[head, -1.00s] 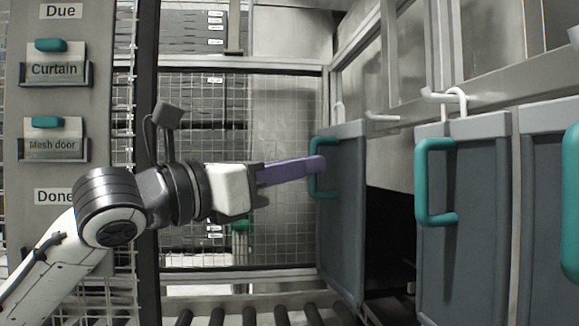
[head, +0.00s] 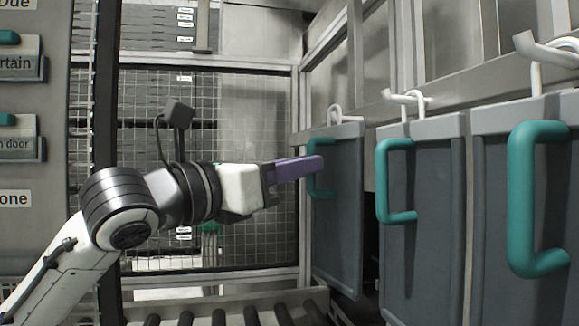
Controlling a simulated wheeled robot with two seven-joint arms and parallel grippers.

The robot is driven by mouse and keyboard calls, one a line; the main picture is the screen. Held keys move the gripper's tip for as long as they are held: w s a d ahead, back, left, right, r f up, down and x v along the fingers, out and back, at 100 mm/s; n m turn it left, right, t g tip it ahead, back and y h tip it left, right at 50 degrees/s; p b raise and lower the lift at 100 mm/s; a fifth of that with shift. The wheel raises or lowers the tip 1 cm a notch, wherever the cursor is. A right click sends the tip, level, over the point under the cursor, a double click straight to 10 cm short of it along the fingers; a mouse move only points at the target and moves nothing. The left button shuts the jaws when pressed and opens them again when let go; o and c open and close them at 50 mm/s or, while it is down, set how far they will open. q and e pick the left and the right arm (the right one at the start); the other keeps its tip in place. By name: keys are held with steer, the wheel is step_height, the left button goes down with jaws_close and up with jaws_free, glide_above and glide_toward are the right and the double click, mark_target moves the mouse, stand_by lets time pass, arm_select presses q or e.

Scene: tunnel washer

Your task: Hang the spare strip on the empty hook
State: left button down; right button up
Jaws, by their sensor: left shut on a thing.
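My left gripper (head: 297,168), with purple fingers, is shut on the teal handle (head: 321,181) of a grey strip (head: 338,215). The strip hangs upright, and the fingers partly hide the handle. A white loop (head: 335,113) stands on its top edge. A pale hook (head: 354,119) on the metal rail (head: 470,84) shows right beside or behind this loop. I cannot tell whether the loop sits over the hook. My right gripper is not in view.
Two more grey strips with teal handles, a middle one (head: 424,240) and a near one (head: 497,220), hang to the right; the middle one's hook (head: 406,97) shows. Only a narrow dark gap separates the held strip from the middle one. Rollers (head: 215,312) run below, a mesh panel (head: 250,110) stands behind.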

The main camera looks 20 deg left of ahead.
mark_target(335, 168)
arm_select(q)
steer(key=shift+w+d, duration=0.35)
steer(key=shift+d, duration=0.25)
steer(key=shift+w+d+f, duration=0.2)
steer(key=shift+w+d, duration=0.1)
steer(key=shift+d, duration=0.15)
steer(key=shift+w+d+f, duration=0.15)
steer(key=shift+d+f, duration=0.05)
steer(key=shift+f, duration=0.1)
